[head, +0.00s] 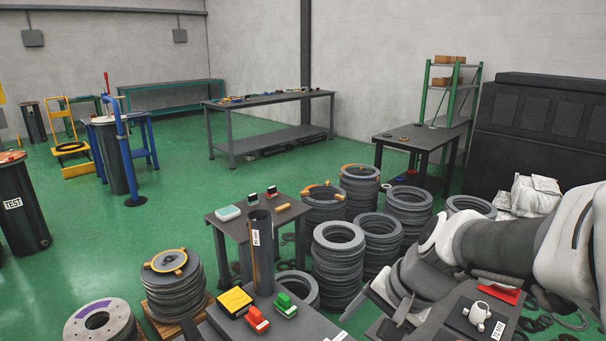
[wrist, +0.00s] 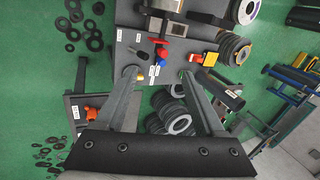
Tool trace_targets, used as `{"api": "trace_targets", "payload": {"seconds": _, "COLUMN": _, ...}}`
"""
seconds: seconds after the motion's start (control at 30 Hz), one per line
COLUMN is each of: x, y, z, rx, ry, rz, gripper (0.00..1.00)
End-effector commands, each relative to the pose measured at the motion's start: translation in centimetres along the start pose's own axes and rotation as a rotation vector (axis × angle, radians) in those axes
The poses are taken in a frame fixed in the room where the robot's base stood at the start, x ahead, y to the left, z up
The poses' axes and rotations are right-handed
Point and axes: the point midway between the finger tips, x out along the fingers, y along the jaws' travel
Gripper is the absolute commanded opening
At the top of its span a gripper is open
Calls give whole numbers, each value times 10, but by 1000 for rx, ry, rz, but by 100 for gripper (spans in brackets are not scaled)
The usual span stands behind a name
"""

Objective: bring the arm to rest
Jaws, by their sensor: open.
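My arm comes in from the right side of the head view, white and dark grey, reaching down over the stacks of grey rings. In the wrist view my gripper (wrist: 159,75) is open, its two long grey fingers spread wide. Nothing is held between the fingers. Beyond the fingertips lies a grey tabletop (wrist: 125,40) with small dark, red, blue and yellow parts. I cannot tell the height of the fingertips above it. In the head view the gripper's fingers cannot be made out clearly.
A near table carries a yellow box (head: 234,301), a red part (head: 257,320) and a green part (head: 285,305). A tall dark tube (head: 262,250) stands by them. Stacks of grey rings (head: 340,262) crowd the arm. Green floor (head: 170,225) is open at left.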

Motion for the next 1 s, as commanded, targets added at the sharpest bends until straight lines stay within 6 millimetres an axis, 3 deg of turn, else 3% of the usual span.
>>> {"api": "trace_targets", "payload": {"seconds": 0.1, "x": -29, "y": 3, "z": 14, "rx": -149, "ry": 53, "rz": 29, "gripper": 71}}
{"api": "trace_targets", "payload": {"seconds": 0.5, "x": -102, "y": 30, "z": 46, "rx": -581, "ry": 227, "rz": 166, "gripper": 71}}
{"api": "trace_targets", "payload": {"seconds": 0.7, "x": -121, "y": 42, "z": 52, "rx": -699, "ry": 283, "rz": 218, "gripper": 71}}
{"api": "trace_targets", "payload": {"seconds": 1.0, "x": -125, "y": 46, "z": 53, "rx": -729, "ry": 297, "rz": 234, "gripper": 71}}
